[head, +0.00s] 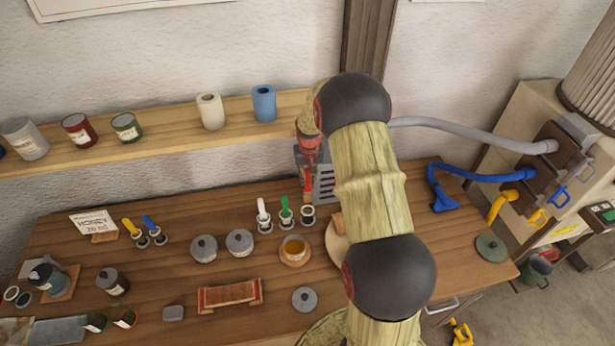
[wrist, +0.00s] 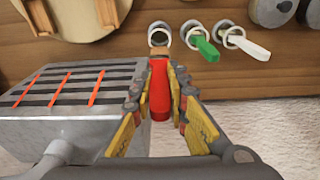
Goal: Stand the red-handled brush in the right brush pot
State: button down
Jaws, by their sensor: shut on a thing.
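My gripper (wrist: 162,88) is shut on the red-handled brush (wrist: 160,92), whose handle sits between the yellow-padded fingers. In the head view the brush (head: 308,186) hangs roughly upright below my wrist, in front of the grey slatted box. The empty right brush pot (head: 308,214) stands just below the brush tip there. In the wrist view the brush's lower end overlaps the near rim of this pot (wrist: 160,30). The tip looks short of the opening, but its height over the pot is hard to tell. My arm hides part of the bench.
Pots with a green brush (head: 286,212) and a white brush (head: 263,215) stand close left of the empty pot. The grey slatted box (head: 325,187) is close behind. A cup of amber liquid (head: 294,250) stands in front. A shelf (head: 160,133) runs above the bench.

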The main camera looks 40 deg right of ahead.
aim_at(308, 192)
jog(key=shift+f+b, duration=2.55)
jog(key=shift+f, duration=2.25)
jog(key=c, duration=1.7)
grip_release()
jog(key=shift+o, duration=0.2)
jog(key=r, duration=0.4)
jog(key=s+r, duration=0.1)
jog(key=r, duration=0.7)
jog(key=shift+s+a, duration=0.2)
jog(key=shift+a, duration=0.15)
